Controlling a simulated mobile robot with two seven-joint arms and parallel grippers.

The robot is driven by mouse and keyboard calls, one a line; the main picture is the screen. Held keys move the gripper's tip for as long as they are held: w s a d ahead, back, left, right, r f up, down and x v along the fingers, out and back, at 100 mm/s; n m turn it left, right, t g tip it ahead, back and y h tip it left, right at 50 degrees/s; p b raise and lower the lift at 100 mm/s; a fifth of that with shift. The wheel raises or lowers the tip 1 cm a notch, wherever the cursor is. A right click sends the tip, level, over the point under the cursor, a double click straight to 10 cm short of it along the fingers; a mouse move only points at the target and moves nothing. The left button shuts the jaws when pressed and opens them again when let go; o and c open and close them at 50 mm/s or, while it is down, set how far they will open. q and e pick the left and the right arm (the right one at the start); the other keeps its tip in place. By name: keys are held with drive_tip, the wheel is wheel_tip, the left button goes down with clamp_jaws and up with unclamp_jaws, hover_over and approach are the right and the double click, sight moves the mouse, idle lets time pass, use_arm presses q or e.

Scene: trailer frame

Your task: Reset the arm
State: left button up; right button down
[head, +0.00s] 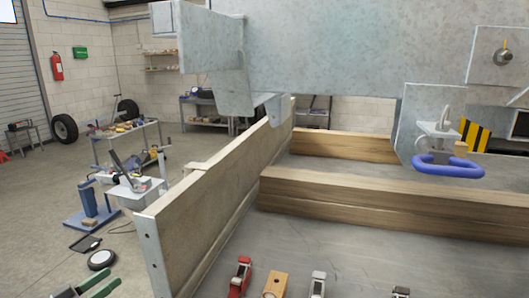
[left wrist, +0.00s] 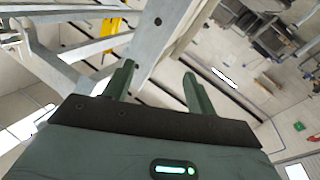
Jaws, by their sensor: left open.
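My left gripper (head: 97,281) shows at the bottom left corner of the head view, with its green fingers spread apart. In the left wrist view the two green fingers (left wrist: 156,75) stand apart with nothing held between them. A grey metal beam (left wrist: 165,45) with round holes shows beyond the fingers, apart from them as far as I can tell. My right gripper is in neither view.
A wooden side board (head: 200,205) runs beside the grey trailer bed (head: 335,250). Timber beams (head: 390,200) lie across it. A large metal frame (head: 330,45) hangs above, with a blue clamp-like loop (head: 448,170) at right. Cluttered benches (head: 125,130) stand left; the concrete floor (head: 30,200) has free room.

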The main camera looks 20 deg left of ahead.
use_arm(q)
drive_tip(key=s+d+f+g+y+p, duration=0.1)
drive_tip(key=s+d+f+g+y, duration=0.15)
drive_tip(key=s+d+f, duration=0.75)
drive_tip(key=s+d+f+g+y, duration=0.25)
drive_tip(key=s+d+f, duration=0.5)
drive_tip(key=f, duration=0.45)
drive_tip(key=s+d+f+g, duration=0.1)
drive_tip(key=s+d+g, duration=0.1)
drive_tip(key=s+d, duration=0.2)
drive_tip(key=s+d+f+m+g, duration=0.1)
drive_tip(key=s+d, duration=0.3)
drive_tip(key=d, duration=0.4)
drive_tip(key=shift+d+f+g+p, duration=0.25)
drive_tip(key=shift+f+g+p, duration=0.2)
drive_tip(key=shift+f+g, duration=0.15)
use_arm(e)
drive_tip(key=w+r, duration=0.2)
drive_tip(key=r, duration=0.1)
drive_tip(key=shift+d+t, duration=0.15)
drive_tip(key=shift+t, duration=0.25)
